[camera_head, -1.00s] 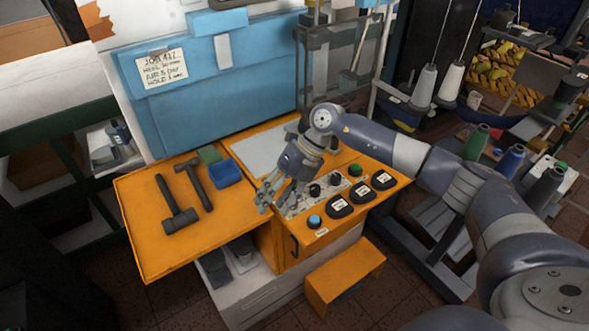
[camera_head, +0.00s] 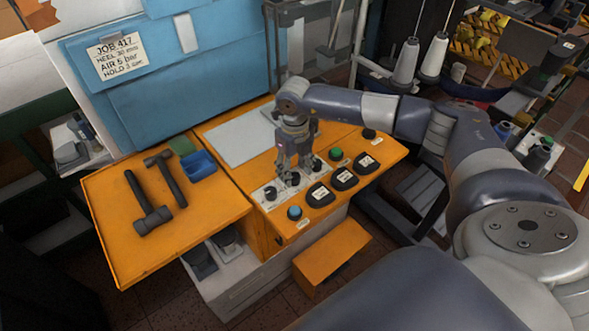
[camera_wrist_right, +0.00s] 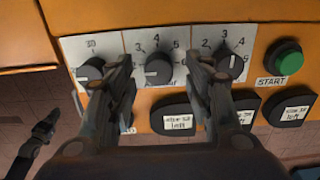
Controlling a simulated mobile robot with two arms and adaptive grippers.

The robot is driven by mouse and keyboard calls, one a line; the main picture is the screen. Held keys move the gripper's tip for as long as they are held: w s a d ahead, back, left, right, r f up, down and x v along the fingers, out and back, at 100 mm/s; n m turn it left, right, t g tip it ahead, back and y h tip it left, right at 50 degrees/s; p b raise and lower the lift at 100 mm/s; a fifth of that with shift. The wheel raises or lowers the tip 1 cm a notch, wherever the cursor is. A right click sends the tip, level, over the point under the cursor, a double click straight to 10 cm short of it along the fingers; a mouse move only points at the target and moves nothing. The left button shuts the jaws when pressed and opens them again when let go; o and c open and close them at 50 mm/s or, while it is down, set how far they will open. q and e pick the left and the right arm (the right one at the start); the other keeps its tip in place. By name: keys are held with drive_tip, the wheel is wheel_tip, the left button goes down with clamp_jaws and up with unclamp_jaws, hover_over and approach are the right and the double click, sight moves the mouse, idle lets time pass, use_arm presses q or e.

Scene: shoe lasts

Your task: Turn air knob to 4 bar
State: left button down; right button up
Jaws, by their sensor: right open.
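The control panel is a pale strip (camera_head: 258,198) on the orange bench, with three black knobs. In the right wrist view the middle knob (camera_wrist_right: 159,70) has a dial marked 3 to 6, its white mark pointing left; its lower label is partly hidden. The left knob (camera_wrist_right: 91,72) has 30 on its scale. The right knob (camera_wrist_right: 233,66) has numbers 2 to 5. My right gripper (camera_head: 290,181) points down over the panel. In the wrist view its open fingers (camera_wrist_right: 163,73) stand either side of the middle knob; contact cannot be told.
A green START button (camera_wrist_right: 288,58) and black labelled pads (camera_head: 344,178) sit close by the knobs. A blue button (camera_head: 294,212) is at the front. Hammers (camera_head: 148,207) and a blue tray (camera_head: 199,165) lie left.

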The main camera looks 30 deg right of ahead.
drive_tip(key=shift+f, duration=0.7)
drive_tip(key=shift+a, duration=0.1)
drive_tip(key=c, duration=1)
drive_tip(key=shift+c, duration=0.2)
drive_tip(key=shift+m, duration=0.3)
drive_tip(key=m, duration=0.3)
drive_tip(key=shift+m+b, duration=0.3)
drive_tip(key=shift+b, duration=0.05)
drive_tip(key=m, duration=0.9)
drive_tip(key=shift+r+m, duration=0.1)
drive_tip(key=shift+m, duration=2.1)
